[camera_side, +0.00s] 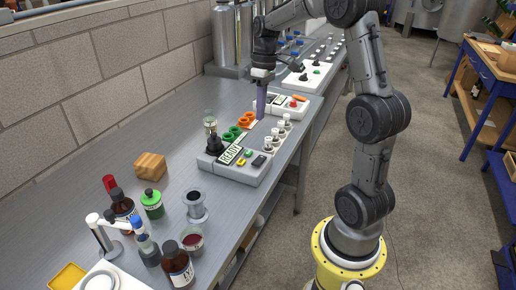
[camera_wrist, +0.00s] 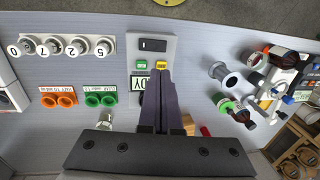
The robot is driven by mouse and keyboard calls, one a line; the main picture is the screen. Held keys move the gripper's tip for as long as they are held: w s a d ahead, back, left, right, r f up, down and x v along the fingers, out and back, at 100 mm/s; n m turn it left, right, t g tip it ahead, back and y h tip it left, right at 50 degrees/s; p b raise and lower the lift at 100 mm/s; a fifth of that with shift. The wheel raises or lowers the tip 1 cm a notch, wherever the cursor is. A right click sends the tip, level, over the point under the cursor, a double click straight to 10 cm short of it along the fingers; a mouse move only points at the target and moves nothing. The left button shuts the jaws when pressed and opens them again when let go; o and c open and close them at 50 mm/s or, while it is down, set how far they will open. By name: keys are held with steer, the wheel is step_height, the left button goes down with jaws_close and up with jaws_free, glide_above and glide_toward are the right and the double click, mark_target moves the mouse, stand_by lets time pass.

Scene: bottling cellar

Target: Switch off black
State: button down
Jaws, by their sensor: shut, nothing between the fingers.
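A grey console (camera_side: 238,168) with a READY display stands on the bench in the side view. A black switch (camera_side: 259,160) sits at its near right end, beside a green button (camera_side: 249,153) and a yellow button (camera_side: 241,161). In the wrist view the black switch (camera_wrist: 153,45) lies on the grey panel beyond my fingertips; which way it is set is too small to tell. My gripper (camera_side: 260,116) is shut and empty, pointing down beyond the console in the side view. In the wrist view my gripper (camera_wrist: 160,73) partly covers the display and appears just below the yellow button.
Several white numbered knobs (camera_side: 281,130), orange rings (camera_side: 247,119) and green rings (camera_side: 231,133) stand near the console. Another box with a red button (camera_side: 294,103) is behind. Bottles (camera_side: 178,264), a wooden block (camera_side: 150,166) and a spool (camera_side: 195,206) stand nearer. Bare bench lies left.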

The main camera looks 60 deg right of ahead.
mark_target(257, 162)
stand_by(0.3)
steer(key=f, duration=0.4)
steer(key=a+f, duration=0.1)
steer(key=f, duration=0.4)
steer(key=a+f, duration=0.1)
steer(key=f, duration=0.4)
steer(key=shift+a, duration=0.1)
steer(key=shift+r, duration=0.1)
steer(key=shift+a+f, duration=0.15)
steer(key=shift+f, duration=0.1)
steer(key=shift+d+r, duration=0.2)
steer(key=shift+d, duration=0.65)
